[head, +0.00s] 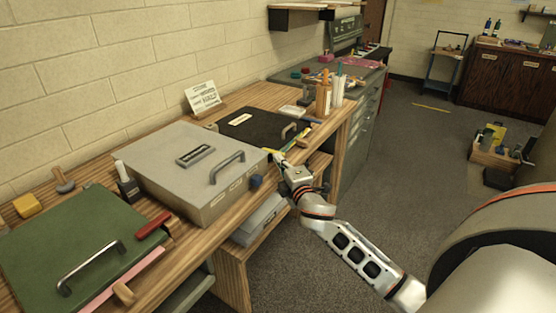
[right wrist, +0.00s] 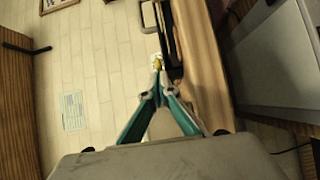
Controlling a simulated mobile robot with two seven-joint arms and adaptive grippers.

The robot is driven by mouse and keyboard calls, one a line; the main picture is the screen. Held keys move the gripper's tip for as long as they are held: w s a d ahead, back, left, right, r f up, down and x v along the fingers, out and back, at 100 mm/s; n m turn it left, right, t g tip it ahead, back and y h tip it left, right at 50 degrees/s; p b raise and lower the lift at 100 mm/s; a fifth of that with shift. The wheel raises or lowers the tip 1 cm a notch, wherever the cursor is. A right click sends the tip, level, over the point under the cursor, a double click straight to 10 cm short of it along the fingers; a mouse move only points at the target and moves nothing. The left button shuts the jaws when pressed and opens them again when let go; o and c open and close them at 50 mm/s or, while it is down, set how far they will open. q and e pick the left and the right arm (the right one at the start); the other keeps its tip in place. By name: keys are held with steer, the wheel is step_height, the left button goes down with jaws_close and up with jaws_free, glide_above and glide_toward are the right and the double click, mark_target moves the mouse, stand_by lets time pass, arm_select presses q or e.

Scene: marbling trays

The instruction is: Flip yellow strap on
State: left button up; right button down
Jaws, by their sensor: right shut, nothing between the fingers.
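A small yellow strap (head: 271,150) shows at the front left of the black case (head: 262,124) on the wooden bench, close to the right corner of the grey case. My right gripper (head: 278,157) is at this spot, shut and empty, its fingertips close to the strap. In the right wrist view the fingers (right wrist: 157,78) meet at their tips, and a bit of yellow (right wrist: 157,63) shows just beyond them. I cannot tell whether they touch it. The strap's full shape is too small to make out. My left gripper is not in view.
The grey case (head: 150,150) with a handle stands left of my right gripper. A green case (head: 45,240) lies at the near left. A sign (head: 203,97) and bottles (head: 323,98) stand farther back. The floor (head: 400,160) right of the bench is open.

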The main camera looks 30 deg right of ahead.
steer(key=shift+d+r+n+y+p, duration=0.2)
steer(key=shift+d+n+y+p, duration=0.15)
steer(key=shift+d+n+y, duration=0.6)
steer(key=shift+w+d+n+y, duration=0.1)
steer(key=shift+n+y, duration=0.25)
steer(key=shift+y, duration=0.5)
steer(key=y, duration=0.1)
steer(key=d+n, duration=0.1)
steer(key=y, duration=0.1)
steer(key=shift+w+d+f+n+y+b, duration=0.15)
steer(key=shift+w+f+n+y+b, duration=0.1)
steer(key=shift+n+y+b, duration=0.05)
steer(key=y, duration=0.1)
steer(key=d+n+y, duration=0.1)
steer(key=shift+w+n+y+b, duration=0.3)
steer(key=shift+y+b, duration=0.1)
steer(key=shift+w+f, duration=0.1)
steer(key=shift+w, duration=0.05)
steer(key=shift+w+d, duration=0.35)
steer(key=shift+d, duration=0.1)
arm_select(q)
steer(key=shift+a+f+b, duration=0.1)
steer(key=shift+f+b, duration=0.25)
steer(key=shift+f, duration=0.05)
arm_select(e)
steer(key=shift+w+d, duration=0.45)
steer(key=shift+w, duration=0.1)
steer(key=shift+r, duration=0.2)
steer(key=shift+d, duration=0.1)
